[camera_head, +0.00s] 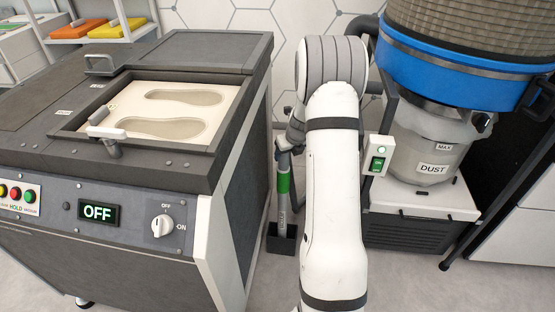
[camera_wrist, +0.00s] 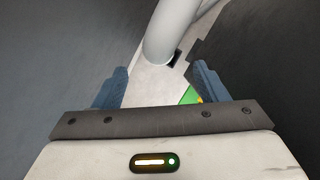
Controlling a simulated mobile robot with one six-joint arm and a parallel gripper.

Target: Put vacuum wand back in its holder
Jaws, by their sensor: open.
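The vacuum wand (camera_head: 283,186), a grey tube with a green band, stands nearly upright between the grinding machine and the dust collector. Its lower end is in or behind the black box-shaped holder (camera_head: 282,243) near the floor; the exact seating cannot be told. My gripper is at the wand's upper part in the head view, mostly hidden behind my white arm. A grey tube (camera_wrist: 172,30) lies beyond the fingertips, and a green patch (camera_wrist: 190,95) shows beside the right finger.
The grinding machine (camera_head: 140,150) stands left, its display reading OFF, with a tray of two insole shapes (camera_head: 160,112) on top.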

